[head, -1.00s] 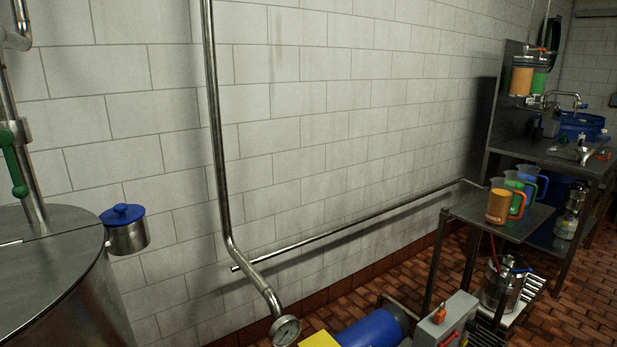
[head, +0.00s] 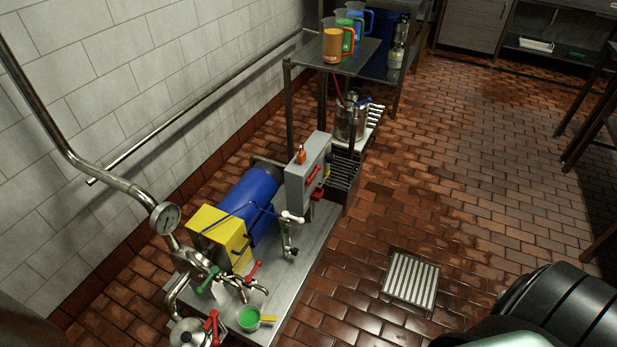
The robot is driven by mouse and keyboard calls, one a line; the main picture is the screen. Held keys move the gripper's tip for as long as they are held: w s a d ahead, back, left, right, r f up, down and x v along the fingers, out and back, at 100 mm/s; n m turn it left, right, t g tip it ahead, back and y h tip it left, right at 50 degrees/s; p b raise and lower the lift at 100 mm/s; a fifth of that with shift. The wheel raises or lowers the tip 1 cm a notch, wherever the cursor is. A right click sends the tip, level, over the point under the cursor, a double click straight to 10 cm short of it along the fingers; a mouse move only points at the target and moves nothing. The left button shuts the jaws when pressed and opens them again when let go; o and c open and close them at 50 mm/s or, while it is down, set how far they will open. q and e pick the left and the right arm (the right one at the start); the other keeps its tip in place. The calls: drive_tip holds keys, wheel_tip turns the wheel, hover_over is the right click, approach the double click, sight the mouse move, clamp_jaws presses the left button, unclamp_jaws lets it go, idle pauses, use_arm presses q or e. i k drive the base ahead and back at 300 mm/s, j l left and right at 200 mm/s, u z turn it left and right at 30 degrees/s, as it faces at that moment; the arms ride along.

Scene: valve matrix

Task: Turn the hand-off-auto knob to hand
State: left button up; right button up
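A grey control box (head: 302,188) stands at the far end of the pump skid in the head view. Its right face carries a red handle (head: 313,175) and a second red part (head: 318,193). Neither of my grippers is in view. A dark rounded shape at the lower right looks like part of my own arm.
The skid (head: 312,240) carries a blue motor (head: 249,195), a yellow box (head: 222,232) and pipework with red and green valve handles. A green-filled cup (head: 249,318) is near its front. A steel table (head: 352,62) with jugs stands behind. Tiled floor with a drain grate (head: 411,281) lies open to the right.

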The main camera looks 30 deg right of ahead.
sight(330, 158)
drive_tip(key=i+l, duration=0.2)
drive_tip(key=l, duration=0.15)
drive_tip(key=i+l, duration=0.2)
drive_tip(key=l, duration=0.15)
drive_tip(key=i+l, duration=0.15)
drive_tip(key=l, duration=0.2)
